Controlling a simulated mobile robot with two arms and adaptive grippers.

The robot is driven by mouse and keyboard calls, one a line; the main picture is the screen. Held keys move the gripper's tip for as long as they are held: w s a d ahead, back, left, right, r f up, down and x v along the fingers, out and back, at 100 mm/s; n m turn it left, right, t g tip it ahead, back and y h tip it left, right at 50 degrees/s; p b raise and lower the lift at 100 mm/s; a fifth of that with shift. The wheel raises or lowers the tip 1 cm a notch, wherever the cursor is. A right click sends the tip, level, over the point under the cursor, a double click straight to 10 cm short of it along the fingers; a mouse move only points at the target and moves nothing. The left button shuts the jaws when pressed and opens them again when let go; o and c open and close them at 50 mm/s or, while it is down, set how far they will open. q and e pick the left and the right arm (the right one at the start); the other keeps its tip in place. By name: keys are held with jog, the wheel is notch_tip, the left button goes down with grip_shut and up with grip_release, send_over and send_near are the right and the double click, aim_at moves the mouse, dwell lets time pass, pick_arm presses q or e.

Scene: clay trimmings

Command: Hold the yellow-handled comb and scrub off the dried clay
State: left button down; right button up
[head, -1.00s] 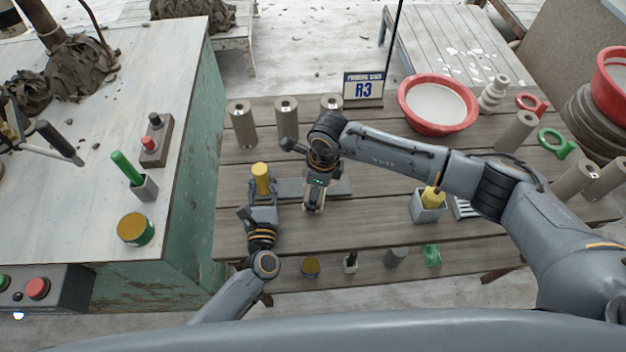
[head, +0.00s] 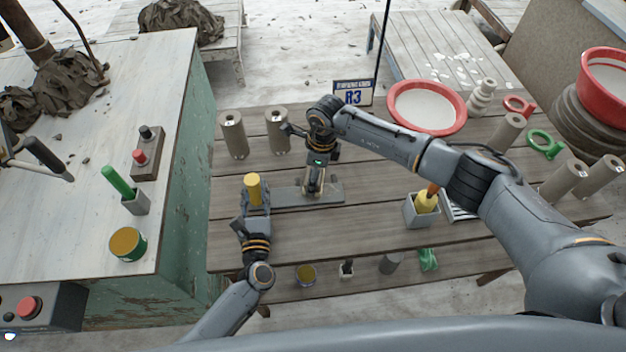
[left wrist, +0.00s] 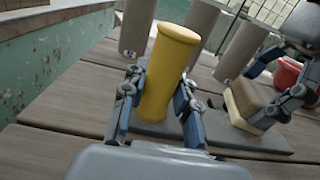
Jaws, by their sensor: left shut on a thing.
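The comb's upright yellow handle (head: 253,187) stands near the left end of the plank table, and it also shows in the left wrist view (left wrist: 168,75). My left gripper (head: 255,200) is shut around the handle, one finger on each side. A flat grey slab (head: 333,193) runs right from the handle's foot; I cannot make out teeth or clay on it. My right gripper (head: 313,190) is over the slab. In the left wrist view its fingers are shut on a tan block with a pale underside, like a brush (left wrist: 247,100), which sits low at the slab.
Grey-brown cylinders (head: 277,131) stand behind the slab, near an R3 sign (head: 353,93). A red-rimmed basin (head: 462,122) is at the back. A grey cup (head: 409,212) holds a yellow tool at the right. Small items line the front edge. A green-sided bench (head: 185,170) adjoins on the left.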

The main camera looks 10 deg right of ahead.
jog(key=shift+d+f, duration=0.1)
jog(key=shift+d, duration=0.55)
jog(key=shift+s+d, duration=0.35)
jog(key=shift+s, duration=0.2)
jog(key=shift+s+a, duration=0.1)
jog(key=shift+s, duration=2.95)
jog(key=shift+w+d, duration=0.1)
jog(key=shift+d, duration=0.8)
jog(key=shift+w+d, duration=0.15)
jog(key=shift+d, duration=0.05)
jog(key=shift+w, duration=3.3)
notch_tip(320, 180, up, 8)
jog(key=shift+r, duration=0.25)
